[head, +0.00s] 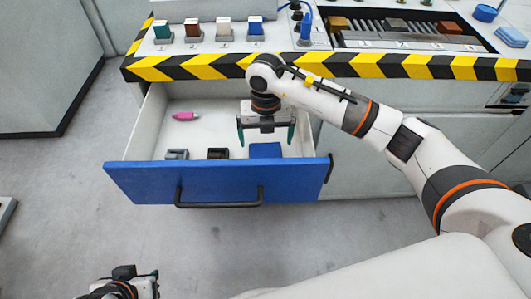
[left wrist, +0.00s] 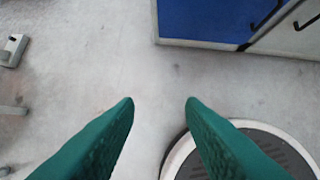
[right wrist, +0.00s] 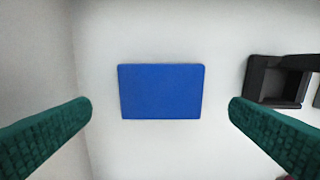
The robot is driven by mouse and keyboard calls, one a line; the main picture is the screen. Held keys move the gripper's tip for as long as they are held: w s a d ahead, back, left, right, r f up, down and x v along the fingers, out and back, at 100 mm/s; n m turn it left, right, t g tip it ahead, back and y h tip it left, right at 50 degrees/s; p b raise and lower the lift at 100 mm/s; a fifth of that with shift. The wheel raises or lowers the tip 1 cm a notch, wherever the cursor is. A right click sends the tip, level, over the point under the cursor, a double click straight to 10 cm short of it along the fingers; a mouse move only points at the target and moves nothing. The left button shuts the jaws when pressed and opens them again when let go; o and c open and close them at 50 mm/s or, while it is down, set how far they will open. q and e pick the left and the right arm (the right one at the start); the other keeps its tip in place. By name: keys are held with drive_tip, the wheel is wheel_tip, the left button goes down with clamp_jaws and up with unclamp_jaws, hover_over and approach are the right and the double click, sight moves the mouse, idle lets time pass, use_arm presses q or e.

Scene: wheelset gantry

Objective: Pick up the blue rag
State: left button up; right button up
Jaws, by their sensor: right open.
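The blue rag (head: 265,150) lies flat on the floor of the open drawer, near its front right corner. In the right wrist view the rag (right wrist: 161,91) is a blue rectangle, lying fully in sight between the fingers. My right gripper (head: 266,134) is open and empty, pointing down into the drawer over the rag. The green fingertips (right wrist: 160,104) stand apart on either side of the rag and do not touch it. My left gripper (head: 128,288) is low at the bottom left, outside the drawer. The left wrist view shows its fingers (left wrist: 160,102) apart with only floor between them.
The drawer (head: 210,183) has a blue front and black handle. It also holds black holders (head: 217,153) and a pink item (head: 186,116). The hazard-striped bench edge (head: 200,68) is behind my right gripper. Coloured blocks and a slotted rack (head: 400,32) stand on the bench.

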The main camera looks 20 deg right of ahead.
sight(265, 149)
wheel_tip(265, 149, down, 4)
drive_tip(key=shift+s+a+r+b, duration=0.1)
drive_tip(key=shift+s+r+b, duration=0.1)
drive_tip(key=shift+b, duration=0.2)
use_arm(q)
drive_tip(key=w+d+r+t+h, duration=0.1)
drive_tip(key=w+d+r+t, duration=0.15)
drive_tip(key=w, duration=0.25)
use_arm(e)
drive_tip(key=shift+w+f, duration=0.1)
drive_tip(key=shift+f, duration=0.2)
drive_tip(key=c, duration=0.9)
drive_tip(key=shift+r, duration=0.2)
use_arm(q)
drive_tip(key=s+a+f+g+p, duration=0.1)
drive_tip(key=s+g, duration=0.1)
drive_tip(key=s, duration=0.2)
drive_tip(key=s+a+f+g+y+p, duration=0.1)
drive_tip(key=s+a+g, duration=0.1)
drive_tip(key=s, duration=0.2)
drive_tip(key=shift+s+a+f, duration=0.2)
drive_tip(key=shift+a+f, duration=0.05)
drive_tip(key=shift+f, duration=0.15)
use_arm(e)
wheel_tip(265, 149, up, 10)
drive_tip(key=shift+f, duration=0.15)
use_arm(q)
drive_tip(key=shift+g, duration=0.25)
